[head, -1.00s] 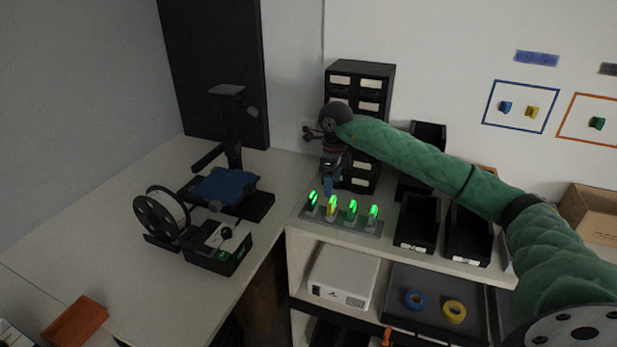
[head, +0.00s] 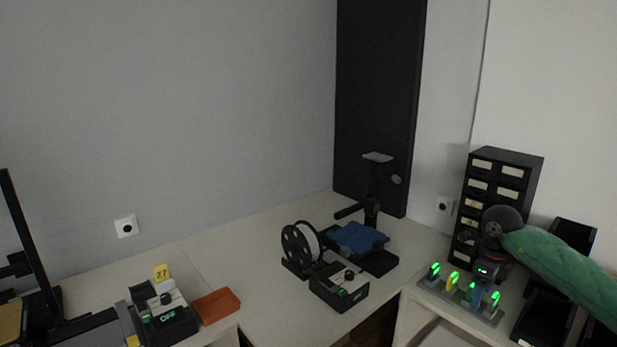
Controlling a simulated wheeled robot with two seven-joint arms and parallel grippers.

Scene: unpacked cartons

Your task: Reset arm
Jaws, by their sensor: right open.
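My right arm, in a green sleeve (head: 560,268), comes in from the right edge of the head view. My right gripper (head: 478,294) is open and points down at a grey rack (head: 432,288) that holds several small pieces with green lights. Its fingertips overlap the rack near the third and fourth pieces. I cannot tell whether they touch them. My left gripper is not in view.
A black drawer cabinet (head: 533,172) stands behind the gripper, with black bins (head: 540,318) at right. A machine with a blue plate (head: 357,237), a spool (head: 301,245) and an orange tray (head: 216,306) are on the left bench. Bare bench (head: 262,262) lies between.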

